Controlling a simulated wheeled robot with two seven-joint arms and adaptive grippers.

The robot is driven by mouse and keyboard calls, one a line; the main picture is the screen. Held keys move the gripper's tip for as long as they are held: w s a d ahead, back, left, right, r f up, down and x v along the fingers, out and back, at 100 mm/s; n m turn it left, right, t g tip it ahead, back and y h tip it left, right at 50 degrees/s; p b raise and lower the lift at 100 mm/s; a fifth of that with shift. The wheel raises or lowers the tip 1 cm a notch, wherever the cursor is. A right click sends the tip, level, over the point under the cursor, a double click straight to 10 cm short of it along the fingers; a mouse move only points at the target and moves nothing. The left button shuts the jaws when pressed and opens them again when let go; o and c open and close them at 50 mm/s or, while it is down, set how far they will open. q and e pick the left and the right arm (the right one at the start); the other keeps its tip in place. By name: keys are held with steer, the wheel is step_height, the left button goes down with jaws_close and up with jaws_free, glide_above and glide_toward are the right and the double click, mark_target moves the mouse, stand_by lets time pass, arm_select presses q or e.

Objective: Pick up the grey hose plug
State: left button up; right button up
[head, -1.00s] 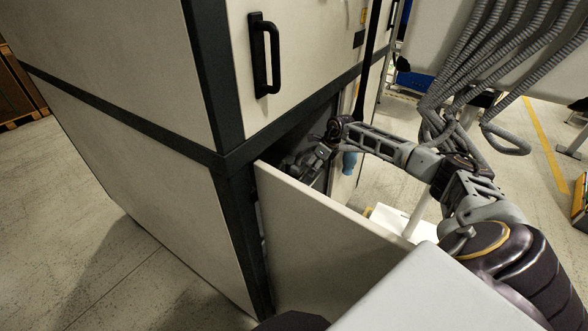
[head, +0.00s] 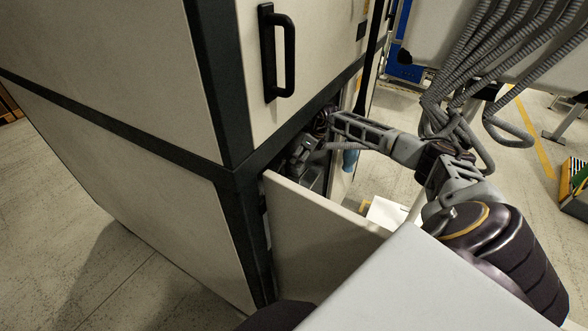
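My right arm comes in from the right and reaches into the lower opening of the cream cabinet (head: 130,180). My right gripper (head: 299,158) is just inside the opening, behind the top edge of the open lower door (head: 325,228). Its fingertips are small, dark and partly hidden, so I cannot tell if they are open or hold anything. I cannot make out the grey hose plug; the cabinet's inside is mostly hidden by the door and my arm. My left gripper is not in view.
The cabinet's upper door has a black handle (head: 278,55). A small blue object (head: 349,160) hangs beside the opening, below my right forearm. Grey corrugated hoses (head: 470,60) hang at the upper right. A striped box (head: 574,185) stands at the far right.

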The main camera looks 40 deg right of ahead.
steer(key=shift+w, duration=0.2)
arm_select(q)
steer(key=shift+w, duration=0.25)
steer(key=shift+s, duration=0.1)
arm_select(e)
steer(key=shift+r, duration=0.1)
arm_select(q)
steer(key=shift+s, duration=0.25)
arm_select(e)
steer(key=shift+x, duration=1.15)
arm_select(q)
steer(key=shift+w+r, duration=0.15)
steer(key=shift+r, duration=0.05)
